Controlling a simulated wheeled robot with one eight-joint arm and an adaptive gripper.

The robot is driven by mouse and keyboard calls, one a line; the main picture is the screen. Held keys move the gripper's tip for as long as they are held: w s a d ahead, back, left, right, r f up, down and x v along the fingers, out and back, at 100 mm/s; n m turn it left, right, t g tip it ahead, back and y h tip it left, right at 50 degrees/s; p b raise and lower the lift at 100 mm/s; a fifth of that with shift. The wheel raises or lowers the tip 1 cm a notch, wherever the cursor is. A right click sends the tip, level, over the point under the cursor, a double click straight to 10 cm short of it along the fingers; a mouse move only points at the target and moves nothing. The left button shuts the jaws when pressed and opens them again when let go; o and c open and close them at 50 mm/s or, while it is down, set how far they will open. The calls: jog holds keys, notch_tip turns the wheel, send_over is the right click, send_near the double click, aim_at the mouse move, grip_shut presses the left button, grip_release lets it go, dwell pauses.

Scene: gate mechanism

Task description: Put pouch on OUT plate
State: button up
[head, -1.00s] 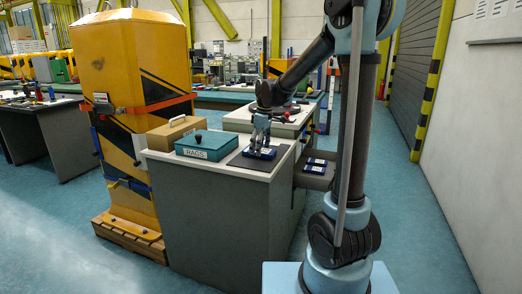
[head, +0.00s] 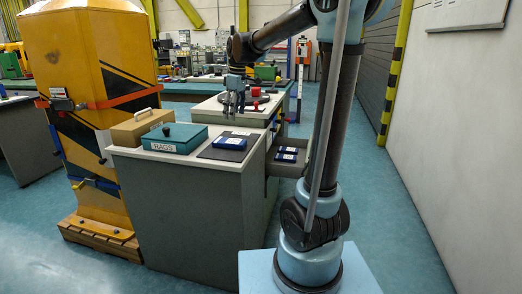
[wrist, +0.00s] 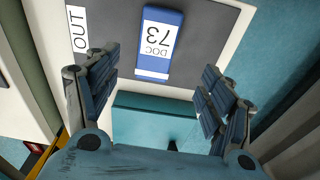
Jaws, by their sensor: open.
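The pouch (head: 230,143), blue with a white label, lies flat on the dark grey plate (head: 211,154) on the counter. In the wrist view the pouch (wrist: 160,45) shows "DOC 73", upside down, and the plate (wrist: 112,22) carries an OUT label (wrist: 79,29). The pouch lies within the visible part of the plate; the plate's far edge is cut off. My gripper (head: 233,112) is above the pouch, apart from it. In the wrist view my gripper (wrist: 160,75) has its fingers spread wide, with nothing held between them.
A teal box (head: 174,138) labelled RAGS stands left of the plate, with a tan case (head: 136,127) behind it. An open tray (head: 278,166) with blue pouches (head: 287,154) juts from the counter's right side. A yellow cabinet (head: 85,65) stands at left.

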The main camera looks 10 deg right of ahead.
jog(key=s+d+f+m, duration=0.4)
jog(key=s+d+f, duration=0.2)
jog(key=s, duration=0.4)
jog(key=s+d+f+m+t, duration=0.1)
jog(key=s+d+f+m, duration=0.4)
jog(key=s, duration=0.5)
jog(key=s+d+f+m+h, duration=0.1)
jog(key=s+d+f+m, duration=0.3)
jog(key=s+d+f, duration=0.4)
jog(key=shift+s+d+f+t, duration=0.3)
jog(key=shift+s+f, duration=0.25)
jog(key=shift+s, duration=0.6)
